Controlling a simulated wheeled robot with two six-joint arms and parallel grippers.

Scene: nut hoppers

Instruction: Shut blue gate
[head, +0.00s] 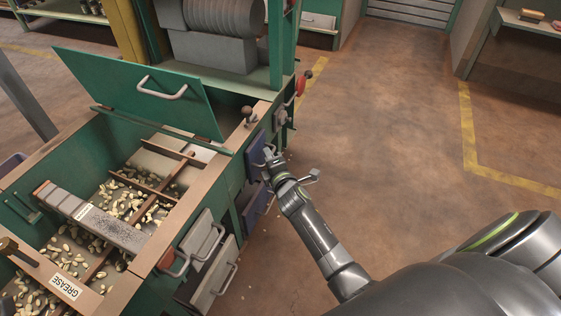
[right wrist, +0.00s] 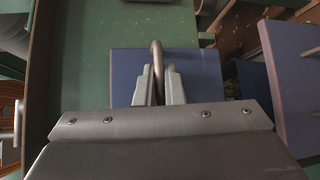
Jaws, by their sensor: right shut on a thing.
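A blue gate (head: 255,160) is on the front side of the green hopper machine in the head view, and it also shows as a blue panel in the right wrist view (right wrist: 205,68). My right gripper (head: 269,153) is at this gate. In the right wrist view its fingers (right wrist: 156,80) are shut around the gate's curved metal handle (right wrist: 157,50). How far the gate stands open is hard to tell, as my gripper covers part of it. My left gripper is not in view.
A second blue panel (head: 257,206) sits below the held gate and stands at the right in the right wrist view (right wrist: 285,75). Grey gates (head: 200,236) with handles are at the left. Nuts lie in the open hopper (head: 150,250). The brown floor (head: 400,110) at right is clear.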

